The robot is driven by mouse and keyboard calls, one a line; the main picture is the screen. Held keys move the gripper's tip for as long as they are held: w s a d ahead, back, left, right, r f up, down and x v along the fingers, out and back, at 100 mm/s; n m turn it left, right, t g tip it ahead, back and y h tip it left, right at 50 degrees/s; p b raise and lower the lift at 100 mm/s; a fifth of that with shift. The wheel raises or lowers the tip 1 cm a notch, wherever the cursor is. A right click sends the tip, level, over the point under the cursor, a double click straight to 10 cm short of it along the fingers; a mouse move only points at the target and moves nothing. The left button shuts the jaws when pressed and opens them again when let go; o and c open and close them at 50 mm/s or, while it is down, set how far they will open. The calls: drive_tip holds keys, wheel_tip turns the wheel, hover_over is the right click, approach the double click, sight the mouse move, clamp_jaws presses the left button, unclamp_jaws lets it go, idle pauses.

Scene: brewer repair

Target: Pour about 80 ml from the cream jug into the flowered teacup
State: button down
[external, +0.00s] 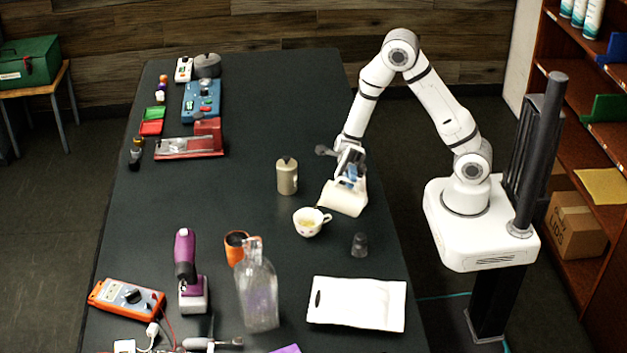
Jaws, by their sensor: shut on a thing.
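The cream jug (342,198) is held in my gripper (351,176), near the right edge of the dark table. The jug looks tilted, its lower left side towards the cup. My gripper is shut on it; the fingers partly cover its upper part. The flowered teacup (311,229), white with a handle on its right, stands upright just below and left of the jug in the external view. Some yellowish colour shows inside the cup. I cannot see a stream between jug and cup, nor the jug's contents.
A beige canister (287,177) stands left of the jug. A clear bottle (258,291) and an orange cup (234,247) stand front left. The table's middle left is clear.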

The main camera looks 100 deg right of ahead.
drive_tip(key=shift+w+r+m+p, duration=0.25)
drive_tip(key=shift+r+m+p, duration=0.1)
drive_tip(key=shift+m, duration=0.15)
drive_tip(key=shift+w, duration=0.1)
drive_tip(key=shift+w+d+f+m+p, duration=0.15)
drive_tip(key=shift+w+f+m+p, duration=0.05)
drive_tip(key=shift+w+m+p, duration=0.1)
drive_tip(key=shift+s+b, duration=0.35)
drive_tip(key=shift+b, duration=0.4)
drive_tip(key=f+n, duration=0.1)
drive_tip(key=s+n+b, duration=0.1)
drive_tip(key=shift+s+a+f+n, duration=0.2)
drive_tip(key=shift+f+n, duration=0.1)
drive_tip(key=shift+f, duration=0.1)
drive_tip(key=shift+s+a+r+n+g, duration=0.1)
drive_tip(key=shift+s+r+n+g, duration=0.3)
drive_tip(key=shift+n, duration=0.6)
drive_tip(key=shift+s+n, duration=0.3)
drive_tip(key=shift+n, duration=0.5)
drive_tip(key=shift+s+a+f+n+g, duration=0.15)
drive_tip(key=shift+s+n+g, duration=0.2)
drive_tip(key=shift+n, duration=0.35)
drive_tip(key=shift+b, duration=0.4)
